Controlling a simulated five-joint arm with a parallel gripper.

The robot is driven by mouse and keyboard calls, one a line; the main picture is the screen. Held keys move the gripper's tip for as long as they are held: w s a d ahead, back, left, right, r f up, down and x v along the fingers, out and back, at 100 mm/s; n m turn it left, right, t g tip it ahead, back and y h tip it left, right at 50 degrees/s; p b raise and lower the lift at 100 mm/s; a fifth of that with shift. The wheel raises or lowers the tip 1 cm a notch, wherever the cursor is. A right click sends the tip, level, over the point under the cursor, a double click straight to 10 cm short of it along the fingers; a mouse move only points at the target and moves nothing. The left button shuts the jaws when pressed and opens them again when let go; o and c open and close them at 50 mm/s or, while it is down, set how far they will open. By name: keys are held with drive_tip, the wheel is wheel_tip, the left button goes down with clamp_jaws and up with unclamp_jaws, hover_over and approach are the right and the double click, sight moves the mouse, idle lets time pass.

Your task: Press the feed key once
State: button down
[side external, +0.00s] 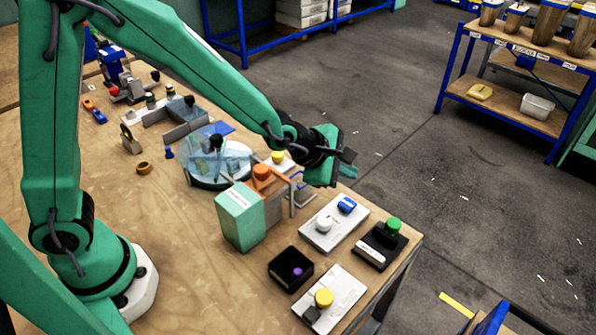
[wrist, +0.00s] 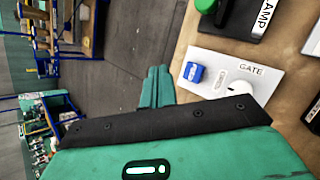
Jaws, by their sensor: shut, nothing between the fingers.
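No readable label in either view says feed, so I cannot tell which control is the feed key. The gate plate (side external: 333,229), lettered GATE in the wrist view (wrist: 222,68), carries a white round button (side external: 324,224) and a blue switch (side external: 346,205). The black lamp plate (side external: 379,245) carries a green button (side external: 393,224). A pale plate (side external: 338,285) in front has a yellow button (side external: 324,297) and a dark block. My gripper (side external: 322,178) is raised behind the gate plate, apart from the controls. In the wrist view its fingers (wrist: 157,73) are together and empty.
A teal box (side external: 241,216) and an orange knob (side external: 262,171) stand left of my gripper, near a clear round dish (side external: 215,175). A black box (side external: 290,268) holds a purple button. The table's right edge is close; open floor (side external: 450,210) lies beyond.

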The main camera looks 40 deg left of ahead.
sight(343, 205)
drive_tip(key=shift+f, duration=3.1)
drive_tip(key=shift+f, duration=0.9)
idle(1.1)
drive_tip(key=shift+r, duration=0.9)
drive_tip(key=shift+r, duration=0.1)
drive_tip(key=shift+r, duration=2.45)
